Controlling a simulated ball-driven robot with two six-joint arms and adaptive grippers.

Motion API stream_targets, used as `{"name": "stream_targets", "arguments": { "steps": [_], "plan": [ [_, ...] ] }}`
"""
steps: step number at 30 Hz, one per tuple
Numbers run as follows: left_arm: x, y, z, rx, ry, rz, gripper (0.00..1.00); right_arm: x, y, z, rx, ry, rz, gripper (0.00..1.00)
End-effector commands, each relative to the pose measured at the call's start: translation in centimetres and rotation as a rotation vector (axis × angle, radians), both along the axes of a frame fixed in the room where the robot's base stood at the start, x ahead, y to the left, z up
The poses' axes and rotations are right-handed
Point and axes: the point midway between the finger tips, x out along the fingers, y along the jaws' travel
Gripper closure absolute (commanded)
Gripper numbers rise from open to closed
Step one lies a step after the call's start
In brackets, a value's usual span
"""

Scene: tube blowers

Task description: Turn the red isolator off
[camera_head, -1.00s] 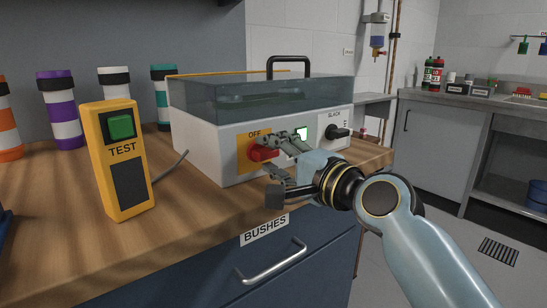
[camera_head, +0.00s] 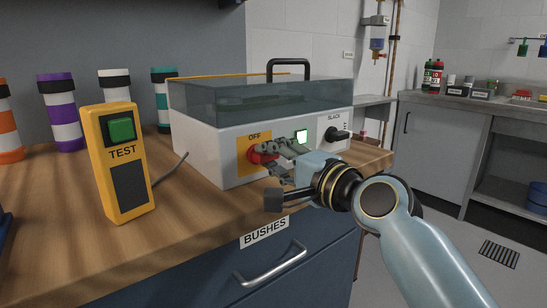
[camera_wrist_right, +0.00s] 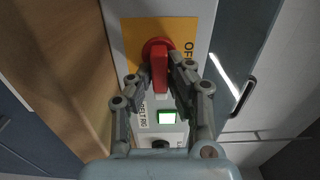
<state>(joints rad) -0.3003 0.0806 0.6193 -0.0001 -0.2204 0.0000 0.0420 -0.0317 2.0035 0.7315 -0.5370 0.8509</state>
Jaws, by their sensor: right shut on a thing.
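The red isolator (camera_head: 258,156) is a rotary knob on a yellow plate marked OFF, on the front of a white box with a clear lid. In the right wrist view the red isolator (camera_wrist_right: 160,66) shows its handle bar pointing along the view, toward the lit square. My right gripper (camera_head: 270,160) reaches it from the right, and its fingers partly hide the knob. In the right wrist view the right gripper (camera_wrist_right: 161,82) has one finger on each side of the handle, shut on it. My left gripper is not in view.
A lit white-green square (camera_head: 301,136) and a black SLACK knob (camera_head: 337,133) sit right of the isolator. A yellow TEST pendant (camera_head: 122,175) with a green button stands left of the box, with a cable behind. Banded tubes (camera_head: 60,110) stand at the back left.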

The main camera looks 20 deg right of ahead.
Motion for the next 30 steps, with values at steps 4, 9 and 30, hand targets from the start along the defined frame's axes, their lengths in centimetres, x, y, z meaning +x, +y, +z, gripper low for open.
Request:
{"name": "stream_targets", "arguments": {
  "steps": [4,9,30],
  "plan": [
    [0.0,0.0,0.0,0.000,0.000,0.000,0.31,0.0,0.0,0.0,-0.061,-0.020,0.000,1.00],
    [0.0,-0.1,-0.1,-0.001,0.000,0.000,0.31,0.0,0.0,0.1,-0.177,-0.061,0.000,1.00],
    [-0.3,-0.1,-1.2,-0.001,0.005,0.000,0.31,-0.2,0.5,0.8,-0.798,-0.286,0.001,1.00]
  ]
}}
